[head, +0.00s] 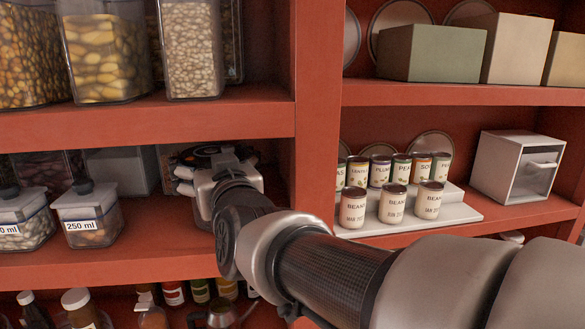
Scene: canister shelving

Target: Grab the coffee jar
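My gripper (187,173) reaches into the middle shelf compartment on the left, close to its right wall. Its body and part of its fingers show, but the arm hides the space between the fingers. I cannot tell whether it is open or shut, or whether it holds anything. No jar that I can make out as coffee is in view; something may be hidden behind the gripper. Left of the gripper, apart from it, stands a clear container labelled 250 ml (89,216) with a dark knob on its lid.
Red shelves (150,122) surround the gripper, with an upright divider (316,100) to its right. Tall bean jars (192,50) stand above. Bean cans (393,205) and other cans stand on a white riser (440,217) at right. Bottles (80,308) stand below.

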